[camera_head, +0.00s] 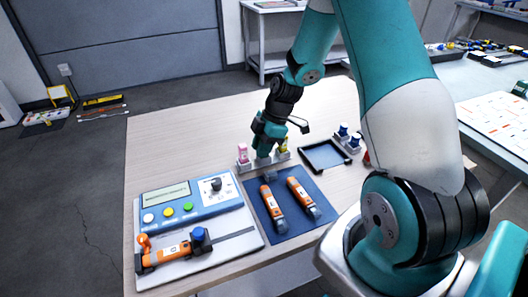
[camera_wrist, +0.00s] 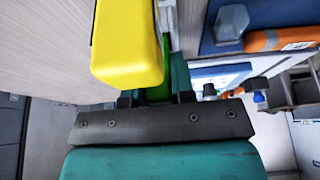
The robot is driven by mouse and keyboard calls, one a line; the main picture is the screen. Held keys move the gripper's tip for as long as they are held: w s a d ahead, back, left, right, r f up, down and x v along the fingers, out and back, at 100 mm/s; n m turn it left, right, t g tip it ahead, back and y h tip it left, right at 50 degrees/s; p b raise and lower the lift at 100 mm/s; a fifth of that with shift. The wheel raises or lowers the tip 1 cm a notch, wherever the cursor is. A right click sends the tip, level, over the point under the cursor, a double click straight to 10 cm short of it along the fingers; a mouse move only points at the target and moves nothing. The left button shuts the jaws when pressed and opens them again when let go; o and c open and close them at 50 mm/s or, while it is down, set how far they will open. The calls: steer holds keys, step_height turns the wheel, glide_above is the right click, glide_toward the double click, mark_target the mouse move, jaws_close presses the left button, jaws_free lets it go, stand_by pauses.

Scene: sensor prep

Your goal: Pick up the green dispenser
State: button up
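My gripper (camera_head: 264,150) points down over the middle of a small pale rack (camera_head: 249,167) on the wooden table. A pink dispenser (camera_head: 243,152) stands in the rack left of my gripper, and a yellow dispenser (camera_head: 283,146) stands right of it. In the wrist view the yellow dispenser (camera_wrist: 128,45) is large and close, and it covers one finger. A strip of the green dispenser (camera_wrist: 155,94) shows between the finger bases; most of it is hidden. The fingers are apart around it, but I cannot tell whether they press on it.
A blue mat (camera_head: 263,218) with two orange tools lies in front of the rack. A blue instrument panel (camera_head: 172,193) sits at the left. A black-edged tray (camera_head: 325,156) and blue-topped items (camera_head: 343,131) stand to the right. The table behind the rack is clear.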

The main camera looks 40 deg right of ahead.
jaws_close()
steer(key=shift+r, duration=0.1)
step_height(320, 180, up, 20)
steer(key=p, duration=0.1)
jaws_free()
